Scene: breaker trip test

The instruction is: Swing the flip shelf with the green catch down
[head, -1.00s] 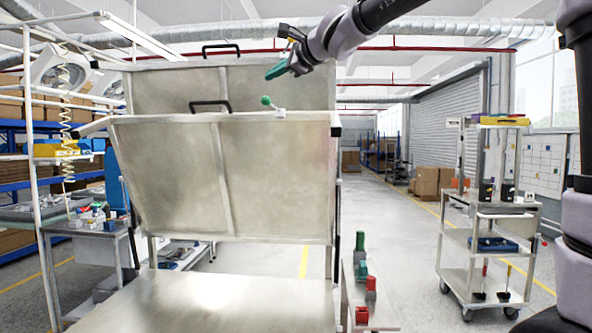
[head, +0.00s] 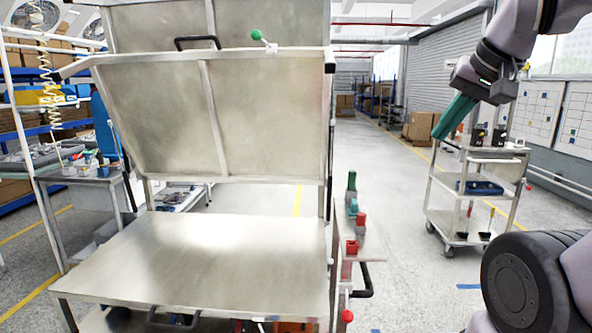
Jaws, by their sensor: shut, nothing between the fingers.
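The flip shelf with the green catch (head: 150,110) is a metal panel swung up and tilted, its top edge leaning towards me. The green catch (head: 257,35) is a round knob on a short stalk at its top edge. A black handle (head: 197,38) is on the same edge, left of the catch. My gripper (head: 440,134), with teal fingers, is shut and empty. It hangs in the air to the right of the shelf, well apart from the catch, pointing down and left.
Another raised panel (head: 150,28) stands behind. A flat metal shelf (head: 200,255) lies level below, with a red knob (head: 347,316) by its right front corner. A narrow side ledge (head: 372,245) holds red and green blocks. A trolley (head: 465,205) stands at right; floor between is clear.

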